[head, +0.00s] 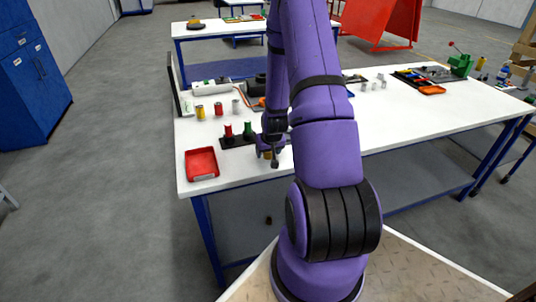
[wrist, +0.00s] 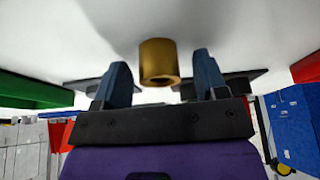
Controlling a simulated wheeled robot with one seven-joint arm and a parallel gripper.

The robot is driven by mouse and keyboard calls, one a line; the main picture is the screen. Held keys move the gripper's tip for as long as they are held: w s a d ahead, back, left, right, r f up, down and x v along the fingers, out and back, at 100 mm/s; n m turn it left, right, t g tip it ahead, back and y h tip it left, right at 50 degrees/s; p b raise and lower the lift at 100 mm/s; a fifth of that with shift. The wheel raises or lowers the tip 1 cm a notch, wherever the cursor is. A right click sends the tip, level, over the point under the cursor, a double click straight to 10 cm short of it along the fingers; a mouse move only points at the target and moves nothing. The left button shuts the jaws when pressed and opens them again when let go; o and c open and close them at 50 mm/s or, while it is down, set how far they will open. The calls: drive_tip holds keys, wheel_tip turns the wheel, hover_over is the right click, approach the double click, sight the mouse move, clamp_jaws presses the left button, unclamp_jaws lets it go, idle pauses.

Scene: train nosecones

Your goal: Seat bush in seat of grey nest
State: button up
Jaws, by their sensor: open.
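A brass-coloured bush (wrist: 158,64) with a round opening in its near end shows in the wrist view. My gripper (wrist: 161,60) is open, with one dark finger on each side of the bush and a visible gap on both sides. In the head view my gripper (head: 269,158) is low over the near edge of the white table, with a bit of brass colour at its fingers. A dark holder strip (head: 230,143) lies just left of it, bearing a red and a green piece. I cannot tell which part is the grey nest; my arm hides some of the area.
A red tray (head: 201,166) lies at the table's front left corner. Yellow (head: 200,113), red (head: 218,109) and grey (head: 236,107) cylinders stand behind the strip. A green machine (head: 460,65) is at the far right.

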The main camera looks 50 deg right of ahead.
drive_tip(key=shift+f, duration=0.2)
drive_tip(key=c, duration=1.1)
drive_tip(key=shift+w+r, duration=0.1)
drive_tip(key=shift+r, duration=0.05)
